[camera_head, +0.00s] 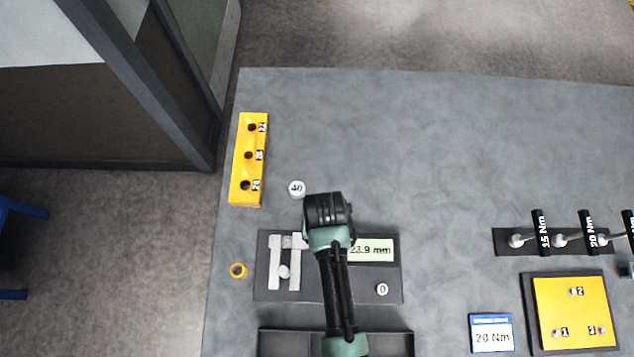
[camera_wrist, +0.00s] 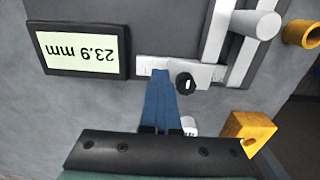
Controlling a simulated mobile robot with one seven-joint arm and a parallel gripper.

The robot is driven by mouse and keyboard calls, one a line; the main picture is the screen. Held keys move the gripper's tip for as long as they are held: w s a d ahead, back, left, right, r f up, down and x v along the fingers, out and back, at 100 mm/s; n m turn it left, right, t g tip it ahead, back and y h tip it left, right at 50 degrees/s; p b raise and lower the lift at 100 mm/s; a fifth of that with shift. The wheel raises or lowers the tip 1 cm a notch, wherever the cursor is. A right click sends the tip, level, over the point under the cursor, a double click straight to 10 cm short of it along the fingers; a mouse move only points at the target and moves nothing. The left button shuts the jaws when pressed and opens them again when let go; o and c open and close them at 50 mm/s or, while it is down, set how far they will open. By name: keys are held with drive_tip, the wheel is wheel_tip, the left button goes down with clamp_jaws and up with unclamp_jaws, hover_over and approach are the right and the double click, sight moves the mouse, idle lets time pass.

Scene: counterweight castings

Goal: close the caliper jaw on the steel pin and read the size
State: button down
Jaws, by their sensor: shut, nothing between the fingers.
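The caliper lies on a dark base plate (camera_head: 330,288), with two pale jaws (camera_head: 274,262) on its left side. The steel pin (camera_head: 283,271) stands between the jaws; it also shows in the wrist view (camera_wrist: 258,24). I cannot tell whether both jaws touch it. The display (camera_head: 371,250) reads 23.9 mm, upside down in the wrist view (camera_wrist: 82,49). My gripper (camera_wrist: 160,73) is shut and empty, its blue fingertips over the pale caliper beam (camera_wrist: 207,73), left of a black knob (camera_wrist: 186,82). Contact with the beam is unclear. In the head view my wrist hides the fingertips.
A white round piece (camera_head: 297,188) and a yellow block with holes (camera_head: 240,178) lie behind the caliper. A yellow ring (camera_head: 238,270) sits left of it. A dark tray (camera_head: 280,343) is in front. Torque tools and a yellow plate (camera_head: 575,320) are right. The back right is clear.

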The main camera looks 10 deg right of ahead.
wheel_tip(320, 180, up, 7)
drive_tip(key=p, duration=0.7)
drive_tip(key=shift+a, duration=0.15)
drive_tip(key=shift+w, duration=0.1)
idle(0.3)
